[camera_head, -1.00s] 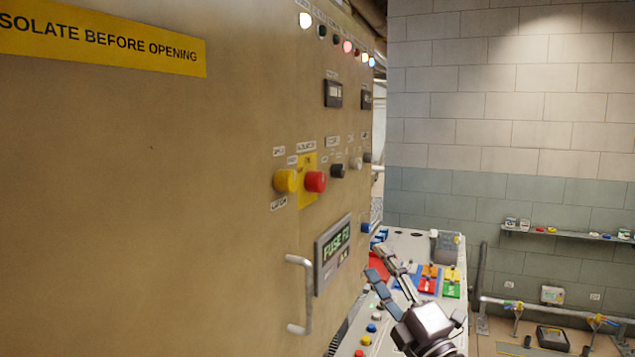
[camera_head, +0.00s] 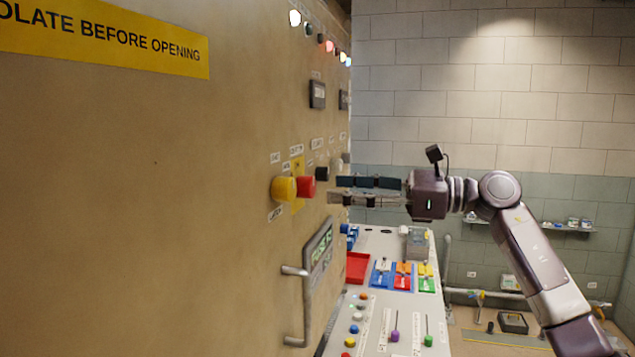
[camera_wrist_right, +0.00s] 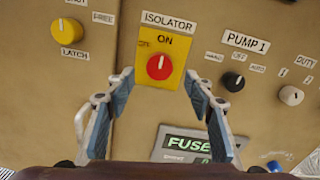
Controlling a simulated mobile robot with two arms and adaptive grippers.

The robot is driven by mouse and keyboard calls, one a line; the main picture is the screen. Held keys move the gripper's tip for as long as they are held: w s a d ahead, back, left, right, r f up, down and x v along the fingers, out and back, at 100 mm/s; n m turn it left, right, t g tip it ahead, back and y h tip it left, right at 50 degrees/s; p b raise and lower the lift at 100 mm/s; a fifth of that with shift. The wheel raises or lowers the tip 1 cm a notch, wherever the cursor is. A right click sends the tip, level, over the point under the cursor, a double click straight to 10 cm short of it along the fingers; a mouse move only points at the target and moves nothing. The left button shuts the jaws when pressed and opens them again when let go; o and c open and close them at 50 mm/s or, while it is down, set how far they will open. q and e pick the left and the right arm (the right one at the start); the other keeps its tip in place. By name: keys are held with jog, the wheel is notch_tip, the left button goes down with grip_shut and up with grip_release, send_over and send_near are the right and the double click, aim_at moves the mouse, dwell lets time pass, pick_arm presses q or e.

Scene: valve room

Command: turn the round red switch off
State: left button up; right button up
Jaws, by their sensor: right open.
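The round red switch (camera_head: 306,186) sits on a yellow plate on the tan cabinet's front. In the right wrist view the red switch (camera_wrist_right: 159,67) is under the word ON, with an ISOLATOR label above, and its white pointer mark stands upright. My right gripper (camera_head: 334,190) is open and empty, its fingers pointing left at the panel, a short way right of the red switch. In the wrist view the open fingers (camera_wrist_right: 160,85) frame the lower part of the yellow plate, and no contact shows. My left gripper is not in view.
A yellow knob (camera_head: 284,189) is left of the red switch, and a black knob (camera_head: 322,173) is to its right. The FUSE display (camera_head: 318,250) and a bar handle (camera_head: 303,305) are below. A console (camera_head: 385,300) with coloured controls stands right of the cabinet.

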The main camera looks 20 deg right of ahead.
aim_at(314, 187)
jog(key=p+x, duration=0.2)
jog(key=x, duration=0.3)
jog(key=shift+w+a, duration=0.1)
jog(key=shift+a, duration=0.05)
jog(key=c, duration=1.2)
jog(key=shift+o, duration=0.2)
